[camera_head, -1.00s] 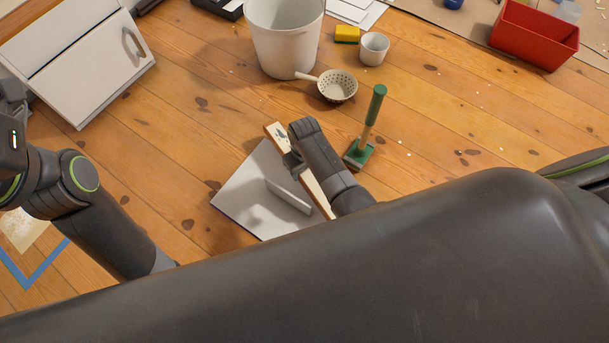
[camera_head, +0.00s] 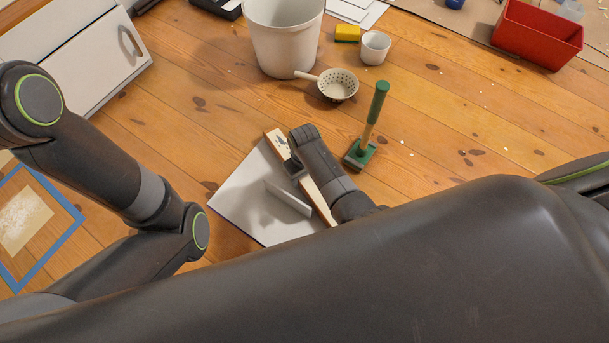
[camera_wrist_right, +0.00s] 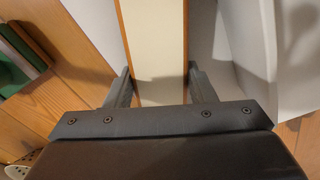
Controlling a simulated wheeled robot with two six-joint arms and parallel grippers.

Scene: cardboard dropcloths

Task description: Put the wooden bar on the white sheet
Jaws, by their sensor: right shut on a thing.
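The wooden bar (camera_head: 276,142) has a pale top and brown wooden sides. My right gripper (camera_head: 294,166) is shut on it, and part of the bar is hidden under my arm. In the right wrist view the bar (camera_wrist_right: 153,35) runs between the two fingers (camera_wrist_right: 157,82). The white sheet (camera_head: 236,199) lies on the floor, with the bar over or along its right edge. I cannot tell whether the bar touches the sheet. My left arm shows at the left, but its gripper is out of view.
A thin white piece (camera_head: 288,197) stands up from the sheet. A green-handled tool (camera_head: 374,120) stands close right of my right gripper. Beyond are a strainer (camera_head: 338,85), a white bucket (camera_head: 284,40), a white cup (camera_head: 375,48), a yellow sponge (camera_head: 347,33) and a red bin (camera_head: 537,36).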

